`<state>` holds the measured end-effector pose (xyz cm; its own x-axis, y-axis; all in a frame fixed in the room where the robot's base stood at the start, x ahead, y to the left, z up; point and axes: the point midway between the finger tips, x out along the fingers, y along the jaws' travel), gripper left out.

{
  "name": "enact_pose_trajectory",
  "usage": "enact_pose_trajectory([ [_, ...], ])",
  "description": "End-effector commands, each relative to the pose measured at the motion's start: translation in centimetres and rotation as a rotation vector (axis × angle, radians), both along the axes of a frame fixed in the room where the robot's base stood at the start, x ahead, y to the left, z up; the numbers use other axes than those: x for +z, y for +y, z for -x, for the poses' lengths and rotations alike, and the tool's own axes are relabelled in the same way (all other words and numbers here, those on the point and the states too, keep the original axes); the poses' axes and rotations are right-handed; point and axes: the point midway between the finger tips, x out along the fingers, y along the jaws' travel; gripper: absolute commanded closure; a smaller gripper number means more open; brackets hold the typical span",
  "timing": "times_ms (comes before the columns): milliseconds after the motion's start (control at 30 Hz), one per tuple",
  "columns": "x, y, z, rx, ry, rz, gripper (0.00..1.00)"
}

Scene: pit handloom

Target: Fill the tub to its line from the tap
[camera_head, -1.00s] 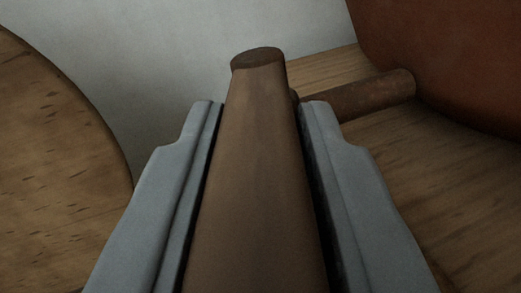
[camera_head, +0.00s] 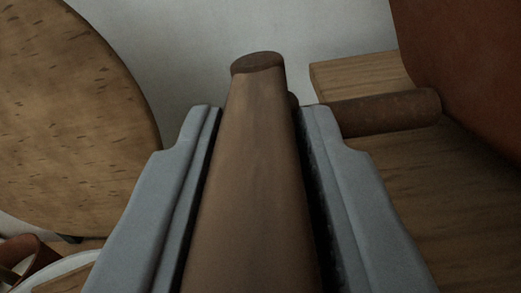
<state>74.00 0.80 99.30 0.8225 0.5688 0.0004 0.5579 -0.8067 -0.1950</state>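My gripper (camera_head: 258,130) has its two grey fingers closed on both sides of a brown wooden handle (camera_head: 255,190). The handle runs up the middle of the picture and ends in a flat, darker round tip. A dark gap shows along the inside of the right finger. A shorter brown rod (camera_head: 385,112) comes out from behind the handle and right finger and runs to a reddish-brown body (camera_head: 465,60) at the upper right. I cannot tell how the rod and handle join. No tub, fill line, tap or water can be made out.
A round, flecked wooden disc (camera_head: 75,120) stands close on the left. A wooden board (camera_head: 450,210) lies at the right under the rod. At the lower left are a reddish-brown curved object (camera_head: 32,255) and a white rim (camera_head: 75,268). A pale wall (camera_head: 240,25) is behind.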

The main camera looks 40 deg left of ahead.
Motion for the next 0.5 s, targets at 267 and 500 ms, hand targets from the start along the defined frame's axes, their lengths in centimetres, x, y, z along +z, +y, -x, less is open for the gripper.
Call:
enact_pose_trajectory([
  [267, 0.09, -0.02, -0.02, -0.001, -0.001, 0.0, 0.56],
  [500, 0.05, -0.45, 0.55, -0.002, -0.001, 0.0, 0.56],
])
